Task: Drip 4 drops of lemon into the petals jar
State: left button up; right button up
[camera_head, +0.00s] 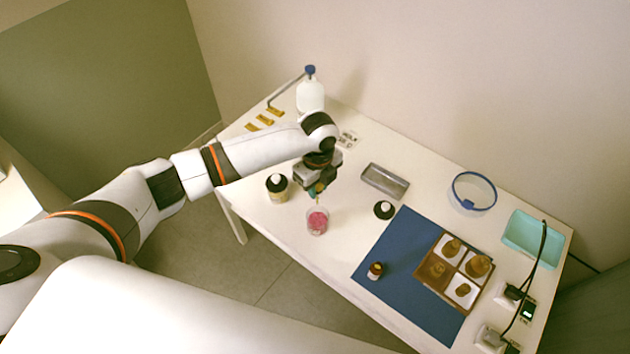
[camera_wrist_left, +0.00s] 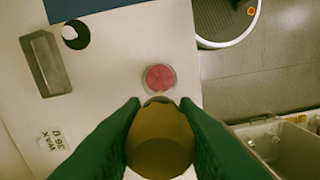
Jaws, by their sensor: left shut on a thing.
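My left gripper (camera_head: 318,188) is shut on a small amber bottle (camera_wrist_left: 160,140), held above the table. The bottle shows large between the green fingers in the left wrist view, and its label cannot be read. The petals jar (camera_head: 317,221), a small clear jar with pink content, stands on the table just in front of and below the gripper. In the left wrist view the jar (camera_wrist_left: 160,78) lies just beyond the bottle's narrow end. I cannot see any drop falling. My right gripper is not in view.
A blue mat (camera_head: 385,255) holds a divided wooden tray (camera_head: 437,293) with several amber bottles, and one small bottle (camera_head: 375,270) beside it. A grey metal tray (camera_head: 385,181), a dark round container (camera_head: 384,210), a dark-topped jar (camera_head: 277,188) and a white pump bottle (camera_head: 310,97) stand nearby.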

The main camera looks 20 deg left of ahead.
pick_arm(q)
jog(key=shift+d, duration=0.3)
jog(key=shift+a+r+p, duration=0.1)
jog(key=shift+a+p, duration=0.1)
jog(key=shift+p, duration=0.1)
jog(key=shift+f+b, duration=0.45)
jog(key=shift+f, duration=0.35)
jog(key=shift+f+b, duration=0.5)
jog(key=shift+f, duration=0.7)
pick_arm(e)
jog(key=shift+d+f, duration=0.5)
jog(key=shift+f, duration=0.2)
pick_arm(q)
jog(key=c, duration=0.3)
